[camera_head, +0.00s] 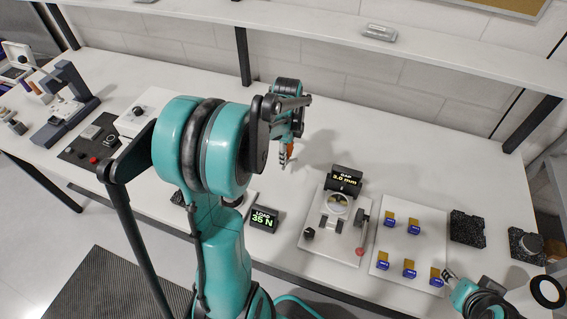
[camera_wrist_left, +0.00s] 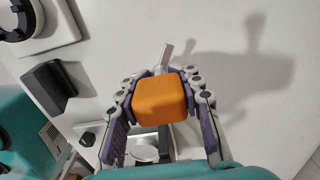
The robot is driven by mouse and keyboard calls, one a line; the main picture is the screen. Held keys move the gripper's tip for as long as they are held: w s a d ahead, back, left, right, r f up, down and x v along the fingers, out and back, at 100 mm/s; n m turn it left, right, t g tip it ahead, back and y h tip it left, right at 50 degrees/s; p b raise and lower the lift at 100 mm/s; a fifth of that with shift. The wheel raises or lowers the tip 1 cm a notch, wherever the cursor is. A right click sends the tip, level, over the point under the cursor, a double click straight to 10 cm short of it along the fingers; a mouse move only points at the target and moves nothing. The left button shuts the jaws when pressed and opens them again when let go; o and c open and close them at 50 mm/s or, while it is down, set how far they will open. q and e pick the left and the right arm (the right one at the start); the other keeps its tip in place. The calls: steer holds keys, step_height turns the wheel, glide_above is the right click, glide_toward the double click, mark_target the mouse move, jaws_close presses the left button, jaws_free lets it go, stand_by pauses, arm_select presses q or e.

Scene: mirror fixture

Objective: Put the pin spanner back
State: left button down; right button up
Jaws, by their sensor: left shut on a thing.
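My left gripper (camera_head: 288,143) is raised above the white bench, behind and left of the mirror fixture. It is shut on the pin spanner, whose orange handle (camera_wrist_left: 161,99) sits between the two fingers in the left wrist view. A metal shaft (camera_wrist_left: 165,56) sticks out beyond the handle, and its shadow falls on the bench. In the head view only a little orange and a metal tip show below the fingers. The mirror fixture (camera_head: 313,238) holds a round mirror (camera_head: 338,206).
A gap display (camera_head: 345,180) reads 3.0 mm; a load display (camera_head: 264,219) reads 35 N. A white plate (camera_head: 405,250) carries several blue-and-orange pieces. Dark pads (camera_head: 467,229) lie at the right. A grey device (camera_head: 66,108) stands far left. The bench behind the fixture is clear.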

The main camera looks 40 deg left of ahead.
arm_select(q)
steer(key=shift+w+a+f, duration=0.2)
steer(key=shift+a+f, duration=0.2)
steer(key=shift+a, duration=0.15)
steer(key=shift+w+a+f, duration=0.2)
steer(key=shift+a+f, duration=0.2)
steer(key=shift+a, duration=0.1)
step_height(320, 180, down, 3)
steer(key=shift+f+b, duration=0.2)
steer(key=shift+b, duration=0.7)
steer(key=shift+f, duration=0.2)
steer(key=shift+d+f, duration=0.1)
steer(key=shift+f, duration=0.05)
steer(key=c, duration=1)
jaws_free()
